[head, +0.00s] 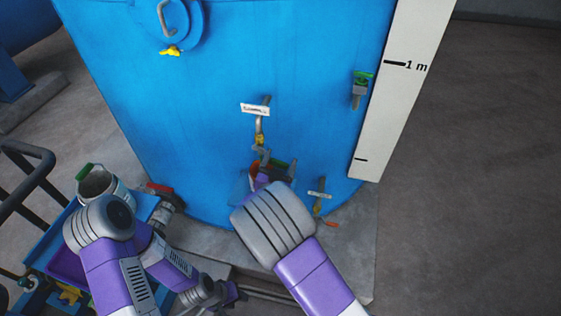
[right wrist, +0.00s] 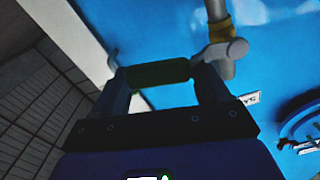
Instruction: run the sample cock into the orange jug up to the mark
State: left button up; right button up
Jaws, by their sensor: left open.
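The sample cock (head: 260,141) is a small pipe with a yellow band, below a white label on the blue tank. Its pipe and yellow band (right wrist: 222,32) also show in the right wrist view. My right gripper (head: 272,170) is at the cock, mostly hidden behind my wrist. In the right wrist view a green-sleeved bar (right wrist: 160,73), seemingly the cock's lever, lies across its fingers; I cannot tell whether they clamp it. An orange patch (head: 255,168) beside that gripper may be the orange jug; its mark is hidden. My left gripper (head: 236,292) is open, low and apart from the cock.
A blue cart (head: 35,265) at the lower left carries a pale pail (head: 112,185) with a green grip. A red-handled valve (head: 160,188) is beside it. Another green-handled valve (head: 361,85) and a small cock (head: 319,195) are on the tank. The right floor is clear.

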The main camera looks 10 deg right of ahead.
jog(key=v, duration=0.7)
jog(key=shift+s, duration=0.3)
jog(key=shift+a, duration=0.1)
dwell(6.9)
